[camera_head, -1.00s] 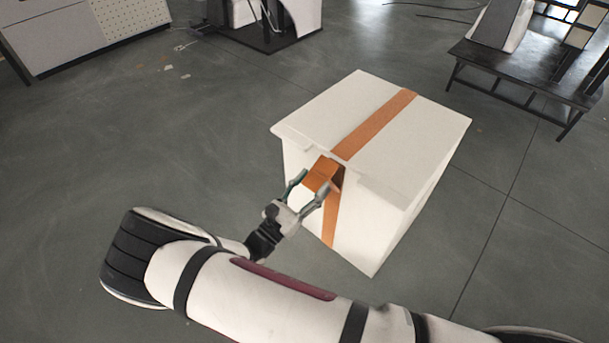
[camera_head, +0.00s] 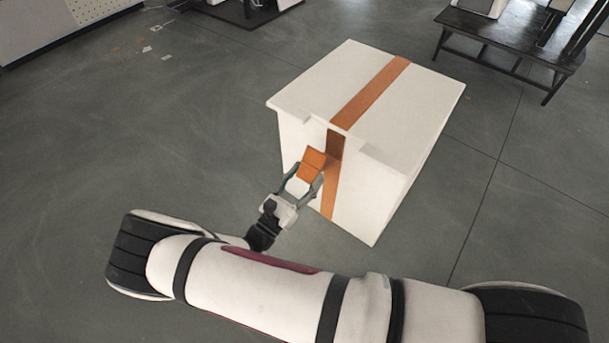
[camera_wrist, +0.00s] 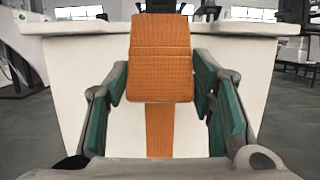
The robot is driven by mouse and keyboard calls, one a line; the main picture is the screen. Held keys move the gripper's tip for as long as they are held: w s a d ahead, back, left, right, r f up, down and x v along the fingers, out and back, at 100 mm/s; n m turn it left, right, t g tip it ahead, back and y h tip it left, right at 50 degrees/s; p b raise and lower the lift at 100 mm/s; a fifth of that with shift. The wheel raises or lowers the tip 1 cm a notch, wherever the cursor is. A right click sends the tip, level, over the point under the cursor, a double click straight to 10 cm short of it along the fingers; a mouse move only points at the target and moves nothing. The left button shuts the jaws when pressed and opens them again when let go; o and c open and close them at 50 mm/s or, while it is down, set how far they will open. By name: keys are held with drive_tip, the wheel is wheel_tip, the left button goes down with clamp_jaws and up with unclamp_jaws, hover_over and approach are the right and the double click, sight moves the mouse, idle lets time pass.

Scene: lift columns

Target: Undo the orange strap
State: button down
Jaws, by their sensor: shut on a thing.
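A white box (camera_head: 305,97) with a slightly overhanging lid stands on the floor. An orange strap (camera_head: 372,92) runs across its lid and down its front face, also seen in the wrist view (camera_wrist: 159,130). An orange flap (camera_head: 313,164) at the end of the strap stands out from the front face, below the lid edge. My gripper (camera_head: 307,178) is shut on this flap, with one finger on each side. In the wrist view, the flap (camera_wrist: 160,72) sits upright between the green finger pads. Whether the flap still joins the strap behind it cannot be told.
A dark low bench (camera_head: 505,38) stands at the back right. A grey cabinet (camera_head: 60,25) is at the back left. The grey floor (camera_head: 150,140) around the box is open. Small scraps lie on the floor at upper left.

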drive_tip(key=shift+w+d+f, duration=0.1)
drive_tip(key=shift+d+f, duration=0.05)
drive_tip(key=shift+f, duration=0.1)
drive_tip(key=c, duration=0.7)
unclamp_jaws()
drive_tip(key=shift+s+a, duration=0.2)
drive_tip(key=shift+a, duration=0.05)
drive_tip(key=v, duration=1.1)
drive_tip(key=shift+s+a, duration=0.1)
